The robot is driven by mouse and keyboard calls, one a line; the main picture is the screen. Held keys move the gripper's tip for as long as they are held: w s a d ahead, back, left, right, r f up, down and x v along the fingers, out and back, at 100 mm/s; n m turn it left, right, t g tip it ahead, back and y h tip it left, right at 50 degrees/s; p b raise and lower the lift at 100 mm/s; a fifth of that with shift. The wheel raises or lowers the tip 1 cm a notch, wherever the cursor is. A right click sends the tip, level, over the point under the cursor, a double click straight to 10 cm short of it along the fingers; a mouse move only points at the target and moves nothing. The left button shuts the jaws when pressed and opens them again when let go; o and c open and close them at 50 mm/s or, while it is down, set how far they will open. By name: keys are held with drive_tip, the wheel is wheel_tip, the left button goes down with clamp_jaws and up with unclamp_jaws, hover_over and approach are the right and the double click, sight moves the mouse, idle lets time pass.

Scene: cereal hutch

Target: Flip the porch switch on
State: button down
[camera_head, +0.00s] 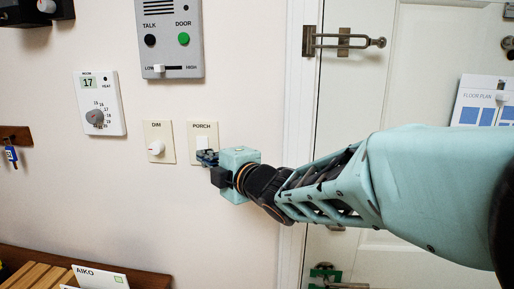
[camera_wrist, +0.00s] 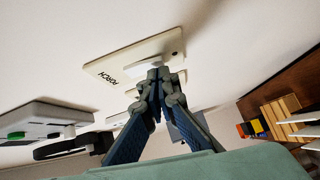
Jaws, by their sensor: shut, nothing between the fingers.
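The porch switch is a white rocker (camera_head: 202,143) on a cream plate labelled PORCH (camera_head: 202,127), on the wall left of the door. In the head view my gripper (camera_head: 207,158) is at the lower part of this plate and covers the rocker's lower part. In the wrist view the plate (camera_wrist: 158,50) is seen at a slant, and the fingertips (camera_wrist: 160,75) are together at the white rocker (camera_wrist: 145,68). My gripper is shut and empty. The fingertips look very close to the rocker; I cannot tell whether they touch it, or which way it is tipped.
A thermostat (camera_head: 99,103) and a grey intercom panel (camera_head: 169,38) are above and left. A white door (camera_head: 400,80) with a latch (camera_head: 343,42) is at right. A wooden rack (camera_head: 40,275) is below.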

drive_tip(key=shift+f+b, duration=0.1)
drive_tip(key=shift+b, duration=0.2)
drive_tip(key=shift+w+b, duration=0.2)
drive_tip(key=shift+b, duration=0.65)
drive_tip(key=shift+s+r+p, duration=0.1)
drive_tip(key=shift+r+p, duration=0.25)
drive_tip(key=shift+p, duration=0.55)
